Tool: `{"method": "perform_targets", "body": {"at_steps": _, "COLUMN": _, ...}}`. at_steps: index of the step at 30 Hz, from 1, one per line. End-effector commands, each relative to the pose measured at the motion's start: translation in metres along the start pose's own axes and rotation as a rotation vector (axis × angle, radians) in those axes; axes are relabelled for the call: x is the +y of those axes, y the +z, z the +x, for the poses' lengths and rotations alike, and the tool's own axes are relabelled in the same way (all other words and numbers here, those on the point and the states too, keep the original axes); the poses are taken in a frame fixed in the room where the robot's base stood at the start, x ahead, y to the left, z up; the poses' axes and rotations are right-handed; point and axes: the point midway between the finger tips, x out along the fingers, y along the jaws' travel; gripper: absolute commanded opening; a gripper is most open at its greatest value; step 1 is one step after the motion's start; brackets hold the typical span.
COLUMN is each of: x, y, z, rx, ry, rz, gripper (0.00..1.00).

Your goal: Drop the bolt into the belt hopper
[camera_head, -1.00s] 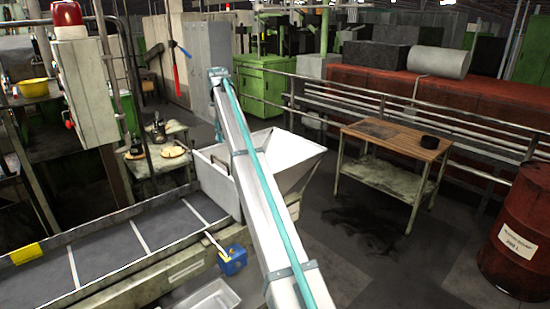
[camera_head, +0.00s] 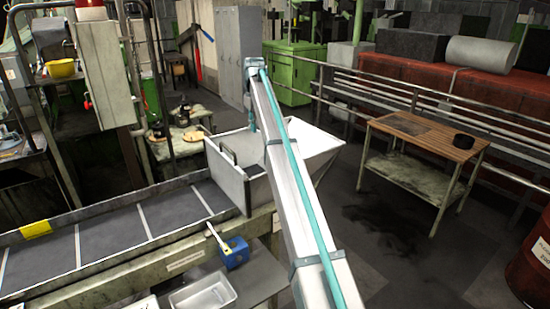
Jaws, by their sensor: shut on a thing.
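The belt hopper (camera_head: 322,148) is a pale metal bin with sloping walls, standing at the right end of the dark conveyor belt (camera_head: 110,236). My long white arm link (camera_head: 290,180), with a teal line along it, crosses in front of the hopper and covers part of its mouth. The link's far end (camera_head: 255,68) is above the hopper's back side in the picture. A thin teal part (camera_head: 252,110) hangs down from it toward the hopper. My gripper's fingers cannot be made out; they appear hidden behind the link. No bolt can be made out.
A wooden-topped table (camera_head: 408,130), railing (camera_head: 395,90) and red drum (camera_head: 533,262) stand right. Open floor lies between hopper and table.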

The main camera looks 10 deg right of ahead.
Motion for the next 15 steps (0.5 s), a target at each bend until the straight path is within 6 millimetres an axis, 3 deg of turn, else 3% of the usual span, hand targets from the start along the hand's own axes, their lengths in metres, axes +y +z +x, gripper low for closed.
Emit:
{"method": "perform_targets", "body": {"at_steps": 6, "x": 0.0, "y": 0.001, "z": 0.022, "rx": -0.001, "ry": 0.0, "rz": 0.0, "gripper": 0.0}}
{"method": "perform_targets", "body": {"at_steps": 15, "x": 0.0, "y": 0.0, "z": 0.026, "rx": 0.0, "ry": 0.0, "rz": 0.0, "gripper": 0.0}}
